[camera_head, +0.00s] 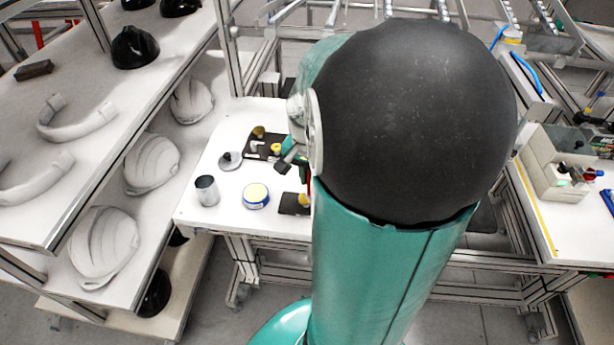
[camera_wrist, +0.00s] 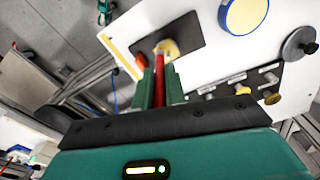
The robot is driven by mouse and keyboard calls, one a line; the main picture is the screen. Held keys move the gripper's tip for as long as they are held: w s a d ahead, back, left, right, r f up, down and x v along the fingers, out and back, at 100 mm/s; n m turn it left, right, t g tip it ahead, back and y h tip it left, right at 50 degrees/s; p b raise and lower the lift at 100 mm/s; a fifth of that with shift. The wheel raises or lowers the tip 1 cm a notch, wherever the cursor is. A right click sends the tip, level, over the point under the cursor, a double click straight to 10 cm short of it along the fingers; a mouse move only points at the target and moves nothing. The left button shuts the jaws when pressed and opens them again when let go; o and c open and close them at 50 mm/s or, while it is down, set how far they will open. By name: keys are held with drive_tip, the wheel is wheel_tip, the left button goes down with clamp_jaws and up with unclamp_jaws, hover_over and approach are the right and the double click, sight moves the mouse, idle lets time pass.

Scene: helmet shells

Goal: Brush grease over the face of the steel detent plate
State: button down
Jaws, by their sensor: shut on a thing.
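My gripper (camera_wrist: 161,75) is shut on a red-handled tool, seemingly the brush (camera_wrist: 160,84). A pale yellow end (camera_wrist: 168,48) shows beyond the fingertips, over a dark rectangular pad (camera_wrist: 190,31); whether it touches the pad I cannot tell. A tin with a yellow top and blue rim, likely the grease (camera_head: 256,195), stands on the white table left of the pad in the head view. A grey round disc with a dark knob (camera_head: 230,160) lies farther back. I cannot tell for certain which piece is the steel detent plate. My arm hides much of the table in the head view.
A grey cylinder (camera_head: 207,190) stands near the table's front left. A dark tray (camera_wrist: 241,84) holds several small knobbed parts. A rack with white helmet shells (camera_head: 152,163) stands to the left. A second bench (camera_head: 560,230) is at the right.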

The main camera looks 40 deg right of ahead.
drive_tip(key=shift+d, duration=0.35)
drive_tip(key=shift+w+d, duration=0.1)
drive_tip(key=shift+d, duration=0.1)
drive_tip(key=shift+w, duration=0.1)
drive_tip(key=shift+w+d+r, duration=0.1)
drive_tip(key=shift+w+d, duration=0.05)
drive_tip(key=shift+w, duration=0.1)
drive_tip(key=shift+w, duration=0.1)
drive_tip(key=shift+w, duration=0.25)
drive_tip(key=shift+w, duration=0.3)
